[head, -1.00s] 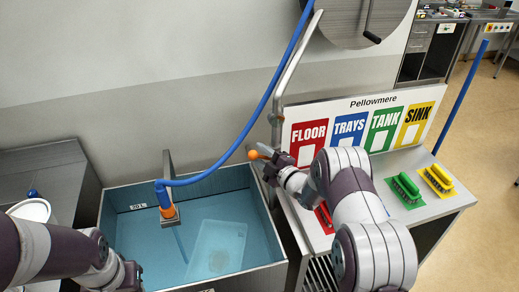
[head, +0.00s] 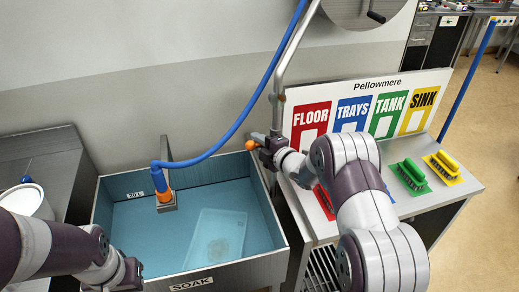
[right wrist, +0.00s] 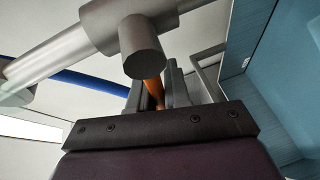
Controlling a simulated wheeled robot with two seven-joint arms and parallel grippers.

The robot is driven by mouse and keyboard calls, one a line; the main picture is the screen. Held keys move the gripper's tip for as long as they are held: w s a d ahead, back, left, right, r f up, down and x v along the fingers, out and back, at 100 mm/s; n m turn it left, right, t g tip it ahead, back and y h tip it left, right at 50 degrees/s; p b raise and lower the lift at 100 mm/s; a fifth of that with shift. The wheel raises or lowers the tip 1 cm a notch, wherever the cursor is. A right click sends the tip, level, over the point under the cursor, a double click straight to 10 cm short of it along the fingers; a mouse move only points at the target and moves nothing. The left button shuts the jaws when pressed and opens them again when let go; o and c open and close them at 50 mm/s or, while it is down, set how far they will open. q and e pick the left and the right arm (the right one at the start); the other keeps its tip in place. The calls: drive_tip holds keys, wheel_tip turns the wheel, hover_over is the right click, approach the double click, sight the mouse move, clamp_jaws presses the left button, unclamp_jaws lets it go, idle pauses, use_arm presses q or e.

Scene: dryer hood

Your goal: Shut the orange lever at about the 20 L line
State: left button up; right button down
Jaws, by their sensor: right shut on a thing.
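The orange lever (head: 251,145) is on the grey supply pipe (head: 281,82) beside the sink's back right corner. My right gripper (head: 266,147) is shut on it; in the right wrist view the orange lever (right wrist: 154,90) runs between the two fingers, partly hidden by a round grey pipe part (right wrist: 141,47). The soak sink (head: 272,262) holds blue water (head: 160,238). The 20 L label (head: 136,195) is on its back left wall, with the water's edge seemingly just below it. My left gripper (head: 130,275) is at the sink's front left; its fingers are unclear.
A blue hose (head: 236,125) runs to an orange-ended spout (head: 163,192) over the sink. A pale tray (head: 217,238) lies in the water. Right of the sink, a counter holds the colour sign (head: 368,110), a green brush (head: 411,174) and a yellow brush (head: 443,165). A white bucket (head: 28,203) stands left.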

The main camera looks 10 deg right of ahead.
drive_tip(key=shift+a+f+n+g+b, duration=0.1)
drive_tip(key=shift+f+n+g+b, duration=0.2)
drive_tip(key=shift+f+n+b, duration=0.25)
use_arm(q)
wheel_tip(320, 180, down, 2)
drive_tip(key=shift+f, duration=0.1)
use_arm(e)
drive_tip(key=c, duration=1.4)
unclamp_jaws()
drive_tip(key=shift+s, duration=0.1)
drive_tip(key=shift+o, duration=1.2)
use_arm(q)
drive_tip(key=shift+s, duration=0.1)
use_arm(e)
drive_tip(key=shift+s+r, duration=0.1)
drive_tip(key=shift+r, duration=0.05)
